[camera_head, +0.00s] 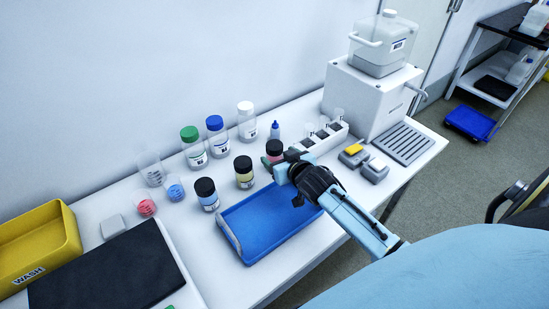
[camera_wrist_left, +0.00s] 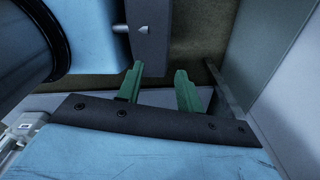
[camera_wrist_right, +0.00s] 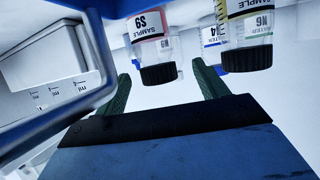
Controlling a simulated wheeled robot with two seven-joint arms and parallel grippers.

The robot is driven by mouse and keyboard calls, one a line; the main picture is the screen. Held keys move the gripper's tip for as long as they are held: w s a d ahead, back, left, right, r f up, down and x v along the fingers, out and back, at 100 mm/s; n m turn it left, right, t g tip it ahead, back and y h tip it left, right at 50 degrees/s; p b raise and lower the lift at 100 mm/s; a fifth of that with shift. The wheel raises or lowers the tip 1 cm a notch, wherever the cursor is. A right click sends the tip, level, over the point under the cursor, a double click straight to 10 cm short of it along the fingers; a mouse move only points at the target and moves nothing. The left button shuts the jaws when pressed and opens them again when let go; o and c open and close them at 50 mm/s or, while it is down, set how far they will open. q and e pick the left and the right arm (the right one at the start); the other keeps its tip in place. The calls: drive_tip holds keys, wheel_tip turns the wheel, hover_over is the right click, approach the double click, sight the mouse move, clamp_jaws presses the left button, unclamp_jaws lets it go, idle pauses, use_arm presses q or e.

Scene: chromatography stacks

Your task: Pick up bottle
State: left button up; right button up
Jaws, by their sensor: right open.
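The black-capped bottle with a pinkish-red sample label (camera_head: 274,151) stands on the bench behind the blue tray. In the right wrist view it shows upside down, labelled "SAMPLE S9" (camera_wrist_right: 152,28). My right gripper (camera_head: 268,162) is open right by this bottle. In the right wrist view its green fingers (camera_wrist_right: 163,82) lie to either side of the bottle's cap, with gaps; I cannot tell how deep the bottle sits between them. A yellow-labelled black-capped bottle (camera_head: 244,175) stands to its left. My left gripper (camera_wrist_left: 158,86) is open and empty, outside the head view.
A blue tray (camera_head: 238,246) lies below my right wrist. A blue-banded black-capped bottle (camera_head: 207,197) and green-, blue- and white-capped bottles (camera_head: 194,152) stand left. A yellow WASH bin (camera_head: 62,250) is far left.

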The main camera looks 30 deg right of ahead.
drive_tip(key=x, duration=0.2)
drive_tip(key=b+x, duration=0.1)
drive_tip(key=x, duration=0.2)
drive_tip(key=shift+d+r, duration=0.1)
drive_tip(key=shift+d, duration=0.1)
drive_tip(key=shift+c, duration=0.2)
drive_tip(key=c, duration=1.1)
